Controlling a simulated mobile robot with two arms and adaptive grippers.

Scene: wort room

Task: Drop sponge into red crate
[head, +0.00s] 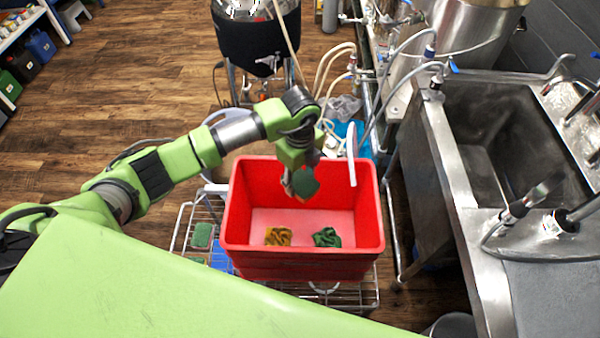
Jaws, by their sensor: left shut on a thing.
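The red crate (374,215) stands open at the centre of the head view, on a wire rack. On the crate floor lie a crumpled yellow-brown cloth (278,236) and a crumpled green cloth (327,237). My right gripper is not in view.
The wire rack (180,232) also bears a green sponge (202,235) and blue items left of the crate. A steel sink (500,140) stands at the right. A black-wrapped kettle (258,38) and hoses are behind the crate. Wooden floor is free at the left.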

